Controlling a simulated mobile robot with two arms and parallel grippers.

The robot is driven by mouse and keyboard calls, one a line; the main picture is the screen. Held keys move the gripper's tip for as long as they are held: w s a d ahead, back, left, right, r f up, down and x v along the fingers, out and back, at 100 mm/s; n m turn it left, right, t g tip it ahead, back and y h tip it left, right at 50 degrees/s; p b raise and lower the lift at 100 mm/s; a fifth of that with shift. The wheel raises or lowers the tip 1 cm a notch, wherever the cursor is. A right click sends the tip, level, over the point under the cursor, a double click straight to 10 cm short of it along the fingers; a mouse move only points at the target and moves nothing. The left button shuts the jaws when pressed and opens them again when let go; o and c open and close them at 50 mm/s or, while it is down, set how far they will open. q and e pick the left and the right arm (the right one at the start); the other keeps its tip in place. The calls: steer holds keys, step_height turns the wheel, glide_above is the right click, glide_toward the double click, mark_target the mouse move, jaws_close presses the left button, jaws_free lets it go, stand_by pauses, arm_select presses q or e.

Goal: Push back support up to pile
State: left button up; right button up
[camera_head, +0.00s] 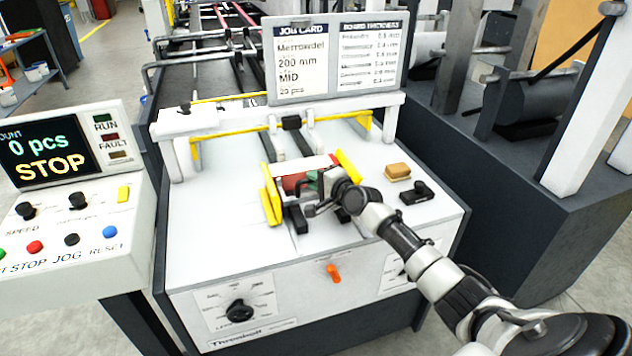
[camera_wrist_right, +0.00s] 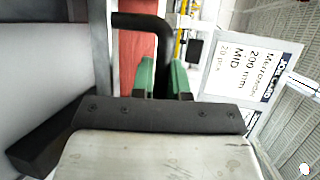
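The pile of red blanks (camera_head: 292,182) sits between two yellow side guides in the hopper on the white machine top; its red face also shows in the wrist view (camera_wrist_right: 134,50). A black bent bar, apparently the back support's handle (camera_wrist_right: 145,21), stands in front of the pile. My right gripper (camera_head: 314,190) reaches in from the right at this spot. In the wrist view its green fingertips (camera_wrist_right: 164,78) lie on both sides of the bar with no clear gap, so it looks shut on it. The arm hides the support's lower part and its distance to the pile. My left gripper is out of view.
Yellow side guides (camera_head: 271,194) flank the pile. A tan block (camera_head: 397,171) and a black knobbed piece (camera_head: 417,192) lie to the right. The job card board (camera_head: 335,58) stands behind on a white crossbar. A control box (camera_head: 70,190) reading STOP is at left. The top's left side is clear.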

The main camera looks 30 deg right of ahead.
steer(key=o, duration=0.4)
steer(key=shift+o, duration=0.2)
steer(key=p+v, duration=0.1)
steer(key=v, duration=1)
steer(key=shift+w+f, duration=0.1)
